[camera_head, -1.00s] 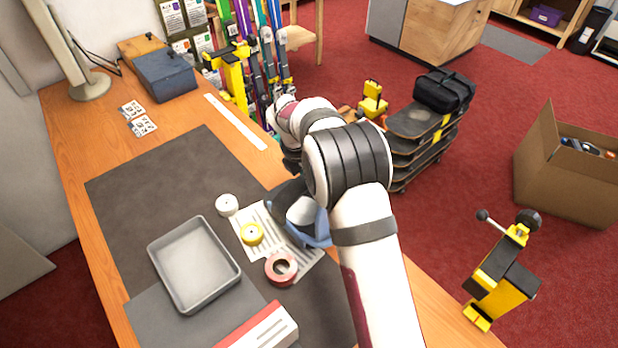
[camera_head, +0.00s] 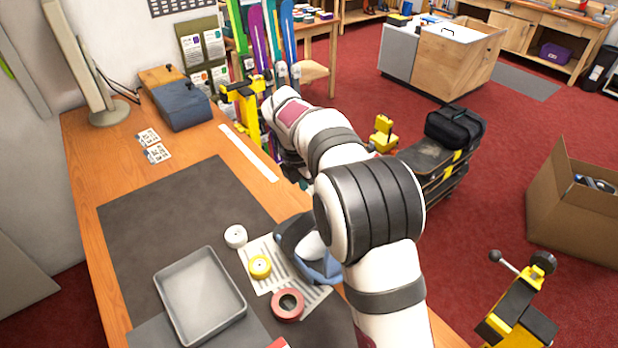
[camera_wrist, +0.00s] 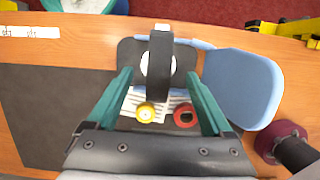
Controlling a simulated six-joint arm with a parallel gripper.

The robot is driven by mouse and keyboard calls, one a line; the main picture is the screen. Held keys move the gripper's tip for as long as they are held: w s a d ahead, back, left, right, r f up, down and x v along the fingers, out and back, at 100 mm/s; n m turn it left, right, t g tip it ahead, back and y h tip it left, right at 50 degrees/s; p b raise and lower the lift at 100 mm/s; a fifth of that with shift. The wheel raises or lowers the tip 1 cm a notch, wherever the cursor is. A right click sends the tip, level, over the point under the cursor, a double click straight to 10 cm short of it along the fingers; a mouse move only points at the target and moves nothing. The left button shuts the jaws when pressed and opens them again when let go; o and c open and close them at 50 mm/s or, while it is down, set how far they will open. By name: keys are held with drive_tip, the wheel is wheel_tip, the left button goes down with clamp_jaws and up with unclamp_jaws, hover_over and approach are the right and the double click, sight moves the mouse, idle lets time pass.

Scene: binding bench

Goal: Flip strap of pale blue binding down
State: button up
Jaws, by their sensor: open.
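The pale blue binding lies on the bench mat near its front edge. In the head view its blue part (camera_head: 325,270) shows partly behind my arm. In the wrist view its pale blue panel (camera_wrist: 243,90) lies to the right, beside a dark base with a white disc. A black strap (camera_wrist: 159,75) with a white end crosses above the disc; how far it stands up is hard to tell. My gripper (camera_wrist: 158,82) is open, its green fingers on either side of the strap and apart from it. In the head view my arm mostly hides the gripper.
Yellow tape (camera_head: 260,266), red tape (camera_head: 288,304) and white tape (camera_head: 235,236) sit close to the binding. A grey tray (camera_head: 238,312) lies left of them. The dark mat (camera_head: 165,215) is clear behind the tray. A yellow and black clamp (camera_head: 515,318) stands at the right.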

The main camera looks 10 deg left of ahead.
drive_tip(key=v, duration=0.6)
drive_tip(key=s+d+r+m+g+y, duration=0.1)
drive_tip(key=s+d+r+m, duration=0.1)
drive_tip(key=s+d+m, duration=0.55)
drive_tip(key=s+d+r+m+g+y, duration=0.15)
drive_tip(key=s+d+m, duration=0.25)
drive_tip(key=s+m, duration=0.6)
drive_tip(key=s+d+f+m, duration=0.1)
drive_tip(key=s+f+m, duration=0.1)
drive_tip(key=s+m, duration=0.5)
drive_tip(key=s+d+f+m+y, duration=0.1)
drive_tip(key=s+f+m, duration=0.2)
drive_tip(key=s+m, duration=0.5)
drive_tip(key=shift+s+f, duration=0.3)
drive_tip(key=shift+s, duration=0.65)
drive_tip(key=shift+d+y, duration=0.1)
drive_tip(key=shift+y, duration=0.15)
